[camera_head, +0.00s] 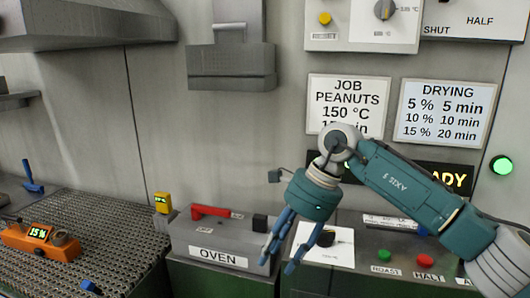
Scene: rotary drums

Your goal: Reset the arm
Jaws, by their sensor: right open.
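My right arm comes in from the lower right, with its teal links crossing the right half of the head view. My right gripper (289,248) points down with its blue fingers spread apart and nothing between them. It is in front of the control panel, just right of the grey OVEN box (217,240), and covers part of a white card (339,246) and the panel behind. Whether the fingers touch anything is hard to tell. My left gripper is out of view.
A red lever (210,211) lies on the OVEN box. Green ROAST (384,256) and red HALT (425,261) buttons sit at right. An orange meter (40,240) reading 15% stands on the perforated bench (110,235). JOB (347,103) and DRYING (444,113) signs hang behind.

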